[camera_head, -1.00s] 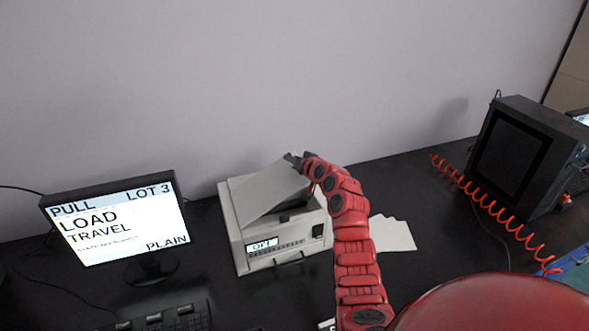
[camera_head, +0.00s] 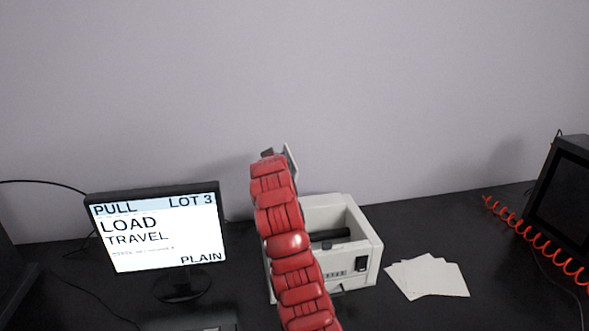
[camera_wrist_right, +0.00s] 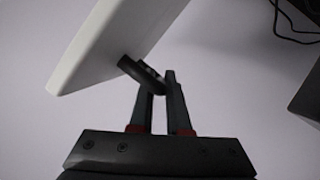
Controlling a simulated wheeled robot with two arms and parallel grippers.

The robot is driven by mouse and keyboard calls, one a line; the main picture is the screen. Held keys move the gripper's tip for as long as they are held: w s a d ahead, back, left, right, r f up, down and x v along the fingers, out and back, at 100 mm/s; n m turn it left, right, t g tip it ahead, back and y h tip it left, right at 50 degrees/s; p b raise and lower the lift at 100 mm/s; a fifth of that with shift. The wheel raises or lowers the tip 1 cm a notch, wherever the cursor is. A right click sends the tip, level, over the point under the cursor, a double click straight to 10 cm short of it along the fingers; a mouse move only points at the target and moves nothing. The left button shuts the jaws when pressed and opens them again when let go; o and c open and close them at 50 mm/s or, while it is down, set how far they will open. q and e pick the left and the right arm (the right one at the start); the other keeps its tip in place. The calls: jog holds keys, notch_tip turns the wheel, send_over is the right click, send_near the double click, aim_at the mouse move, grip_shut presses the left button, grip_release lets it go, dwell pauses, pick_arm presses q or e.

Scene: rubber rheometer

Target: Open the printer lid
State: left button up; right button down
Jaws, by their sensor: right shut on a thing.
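The white printer (camera_head: 371,248) stands on the black desk, its top open on the right part and a dark roller (camera_head: 330,234) showing inside. Its lid (camera_head: 291,160) stands steeply raised; in the head view only a narrow strip shows behind my red right arm. The lid (camera_wrist_right: 110,42) fills the upper left of the right wrist view, with a dark tab (camera_wrist_right: 140,72) at its edge. My right gripper (camera_wrist_right: 160,80) is shut on this tab. In the head view, the right gripper (camera_head: 267,154) is at the top of the lid, mostly hidden. My left gripper is out of view.
A monitor (camera_head: 155,230) stands left of the printer. Fanned white cards (camera_head: 429,277) lie to its right. A red coiled cord (camera_head: 535,240) runs by a dark box (camera_head: 565,195) at the far right. A plain wall (camera_head: 400,90) rises behind the desk.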

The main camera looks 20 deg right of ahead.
jog(key=shift+n+h, duration=0.4)
jog(key=shift+n, duration=0.3)
jog(key=shift+w+a, duration=0.3)
jog(key=shift+a, duration=0.75)
jog(key=shift+w+a, duration=0.25)
jog(key=shift+a, duration=0.8)
jog(key=c, duration=1)
grip_release()
jog(key=shift+w+f, duration=0.1)
jog(key=shift+f, duration=0.05)
jog(key=shift+c, duration=0.2)
jog(key=shift+o, duration=0.8)
jog(key=shift+w+f, duration=0.1)
jog(key=shift+f, duration=0.05)
jog(key=shift+b, duration=0.3)
jog(key=shift+s, duration=0.2)
jog(key=b+v, duration=0.4)
jog(key=v, duration=1.3)
jog(key=shift+b, duration=0.35)
